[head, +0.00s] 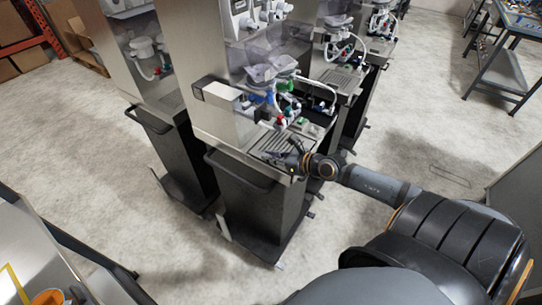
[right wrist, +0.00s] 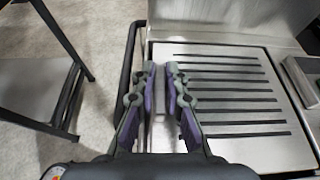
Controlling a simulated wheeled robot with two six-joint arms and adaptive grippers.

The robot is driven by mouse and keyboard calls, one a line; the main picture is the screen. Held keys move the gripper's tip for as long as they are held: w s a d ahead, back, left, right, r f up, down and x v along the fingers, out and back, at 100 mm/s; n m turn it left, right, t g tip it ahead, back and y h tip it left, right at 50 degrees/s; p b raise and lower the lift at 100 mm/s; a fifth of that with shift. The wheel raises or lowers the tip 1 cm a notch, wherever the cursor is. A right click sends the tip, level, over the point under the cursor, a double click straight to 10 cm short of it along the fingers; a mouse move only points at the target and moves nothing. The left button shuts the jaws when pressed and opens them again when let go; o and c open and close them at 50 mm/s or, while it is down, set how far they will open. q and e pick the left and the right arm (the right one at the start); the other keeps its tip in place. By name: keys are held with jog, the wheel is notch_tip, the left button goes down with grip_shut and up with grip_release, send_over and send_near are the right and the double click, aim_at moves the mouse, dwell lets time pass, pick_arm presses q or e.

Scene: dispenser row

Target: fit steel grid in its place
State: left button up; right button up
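The steel grid (right wrist: 235,95) is a flat silver plate with a row of dark parallel slots. It lies flat on top of the middle dispenser (head: 245,188), at its front, where the grid (head: 275,143) also shows in the head view. My right gripper (right wrist: 161,68) points down over the grid's left part in the right wrist view. Its fingers stand a little apart, with pale metal visible between them. The right finger hides some slot ends. In the head view my right gripper (head: 294,156) is at the grid's near right corner. My left gripper is not in view.
A dark bar handle (head: 240,172) runs along the dispenser's front. Hoses and coloured valves (head: 285,100) stand behind the grid. Other dispensers stand on both sides. A table (head: 25,255) is at the lower left. The floor in front is clear.

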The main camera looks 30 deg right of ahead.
jog(key=o, duration=0.4)
jog(key=shift+o, duration=0.2)
